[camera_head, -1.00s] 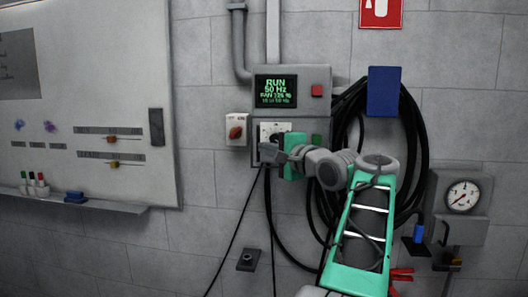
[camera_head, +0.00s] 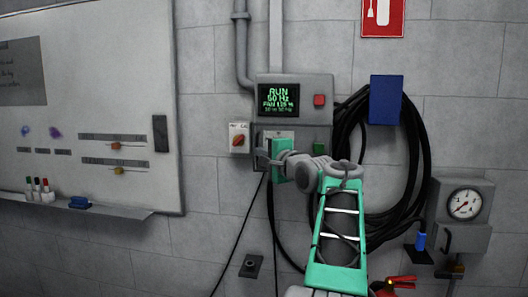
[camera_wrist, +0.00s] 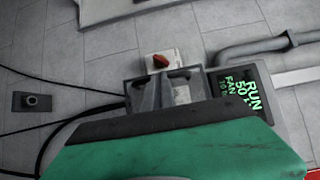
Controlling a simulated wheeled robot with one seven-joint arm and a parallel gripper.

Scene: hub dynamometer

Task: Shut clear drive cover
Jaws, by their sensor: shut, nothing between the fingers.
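The grey drive box (camera_head: 297,122) hangs on the wall with a lit green display (camera_head: 279,99). A pale plate (camera_head: 281,134) shows on its lower front, partly behind my gripper. I cannot make out the clear cover's edges or how far it stands open. My gripper (camera_head: 262,158) is shut and empty, at the lower left front of the box; I cannot tell whether it touches anything. In the wrist view the grey fingers (camera_wrist: 165,95) lie in front of the box's lower front, beside the display (camera_wrist: 240,92), and hide part of it.
A red knob switch (camera_head: 238,138) is just left of the box. Black cable coils (camera_head: 415,150) and a blue block (camera_head: 385,99) hang to the right. A whiteboard (camera_head: 100,120) is left.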

